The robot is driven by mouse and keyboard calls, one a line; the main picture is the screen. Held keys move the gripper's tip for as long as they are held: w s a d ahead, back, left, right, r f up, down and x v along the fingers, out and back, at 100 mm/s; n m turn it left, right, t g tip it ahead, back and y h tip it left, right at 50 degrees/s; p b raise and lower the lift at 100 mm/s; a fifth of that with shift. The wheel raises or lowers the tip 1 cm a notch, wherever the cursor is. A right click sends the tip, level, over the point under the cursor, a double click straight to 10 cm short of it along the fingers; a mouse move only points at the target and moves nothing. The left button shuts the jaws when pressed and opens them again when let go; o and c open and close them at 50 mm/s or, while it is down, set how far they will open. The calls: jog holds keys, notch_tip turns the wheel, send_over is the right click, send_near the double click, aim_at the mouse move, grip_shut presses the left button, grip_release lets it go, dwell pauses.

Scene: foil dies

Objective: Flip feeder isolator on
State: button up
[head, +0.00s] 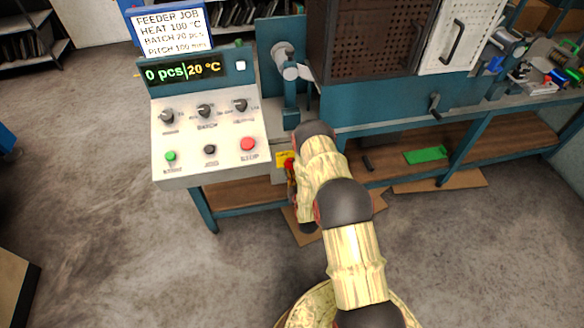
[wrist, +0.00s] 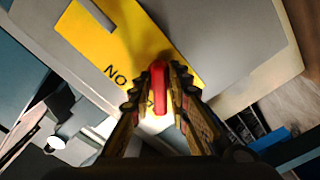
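The feeder isolator has a red handle (wrist: 160,88) on a yellow plate (wrist: 120,38) lettered "NO", with the rest of the lettering hidden. The handle stands at a slant to the plate's edges. In the head view the yellow plate (head: 284,157) sits low, right of the control panel, partly behind my arm. My gripper (wrist: 161,80) has one finger on each side of the red handle, close against it, and looks shut on it. In the head view my gripper (head: 291,178) is largely hidden by my arm.
The control panel (head: 208,130) has knobs and buttons; its display (head: 186,73) reads 0 pcs, 20 °C. A job sign (head: 170,28) stands above. A teal bench (head: 400,112) with a perforated guard (head: 378,40) extends right. A green piece (head: 426,155) lies on the lower shelf.

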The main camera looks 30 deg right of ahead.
grip_shut()
jog(key=shift+m, duration=0.3)
jog(key=m, duration=0.9)
jog(key=shift+b, duration=0.4)
jog(key=shift+m, duration=0.4)
jog(key=shift+o, duration=1.7)
grip_release()
jog(key=shift+o, duration=0.3)
